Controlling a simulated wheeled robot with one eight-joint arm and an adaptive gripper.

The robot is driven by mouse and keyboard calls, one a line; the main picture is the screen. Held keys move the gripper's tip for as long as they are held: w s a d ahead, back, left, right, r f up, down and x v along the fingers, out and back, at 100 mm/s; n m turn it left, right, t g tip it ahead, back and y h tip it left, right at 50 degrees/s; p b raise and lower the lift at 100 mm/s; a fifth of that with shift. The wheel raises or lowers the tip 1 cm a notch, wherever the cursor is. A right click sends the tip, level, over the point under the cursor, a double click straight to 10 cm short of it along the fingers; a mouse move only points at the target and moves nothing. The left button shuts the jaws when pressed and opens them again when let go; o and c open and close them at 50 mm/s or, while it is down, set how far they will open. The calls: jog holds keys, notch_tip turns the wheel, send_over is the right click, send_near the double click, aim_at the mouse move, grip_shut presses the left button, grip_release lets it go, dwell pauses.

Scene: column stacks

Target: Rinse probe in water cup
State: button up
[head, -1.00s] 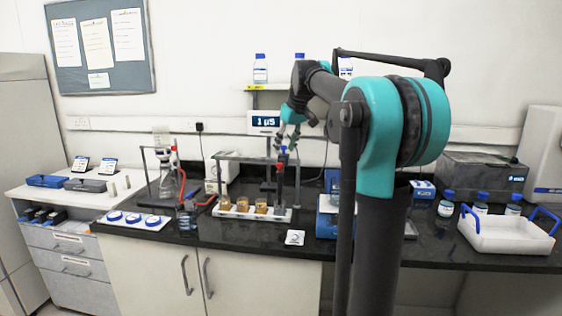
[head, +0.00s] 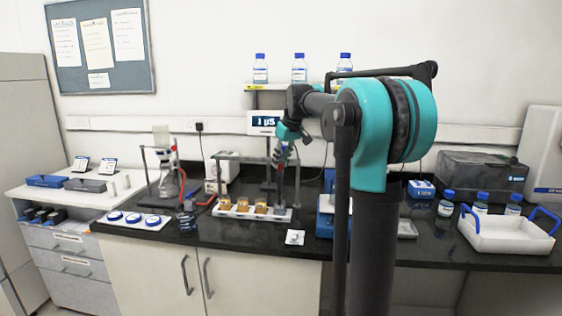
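A white tray (head: 230,211) on the black bench holds several small cups in a row. Those at left and middle hold a brown content, such as this cup (head: 243,205). The right end of the row, where a clear cup may stand, is too small to make out. A slim probe (head: 281,158) with blue and red parts stands upright above the tray's right end. My gripper (head: 282,153) is at the probe's upper part, with its fingers pointing down around it. Whether the fingers touch the probe is too small to tell.
A meter display (head: 265,121) reading "1 µS" stands behind the tray. A grey frame (head: 240,158) rises over the tray. A flask on a stand (head: 168,184) is at left. A white basket (head: 507,236) is at right. A small white square (head: 295,237) lies in front.

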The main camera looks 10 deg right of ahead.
grip_shut()
jog(key=shift+r, duration=3.1)
jog(key=o, duration=0.6)
grip_release()
jog(key=v, duration=1.2)
